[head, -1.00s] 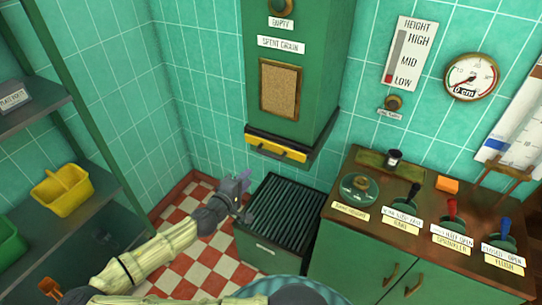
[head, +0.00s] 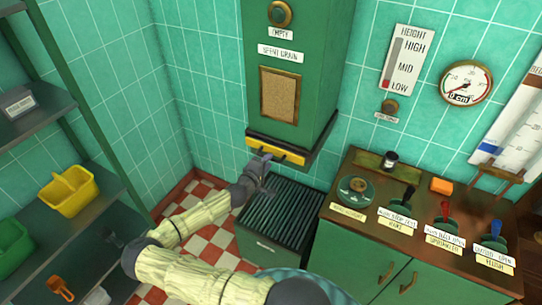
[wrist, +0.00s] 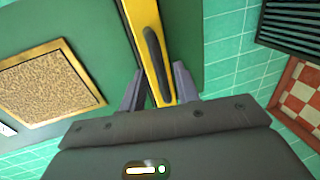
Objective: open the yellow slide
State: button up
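The yellow slide (head: 277,149) is a yellow bar at the bottom of the green spent grain chute (head: 312,95). In the wrist view the slide (wrist: 141,22) runs between my fingers, with a long dark handle (wrist: 156,60) on its face. My gripper (head: 264,162) is up at the slide's front, just below its middle in the head view. In the wrist view my gripper (wrist: 158,80) is open, one finger on each side of the yellow bar with gaps beside the handle. I cannot tell how deep the fingers reach around it.
A dark slatted bin (head: 283,222) stands on the floor under the chute. A green cabinet (head: 345,250) with levers (head: 445,212) is at the right. Shelves with a yellow caddy (head: 67,192) are at the left.

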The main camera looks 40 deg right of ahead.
jog(key=shift+p+x, duration=0.35)
jog(key=shift+x, duration=1.4)
jog(key=shift+c, duration=0.3)
grip_shut()
jog(key=shift+a, duration=0.1)
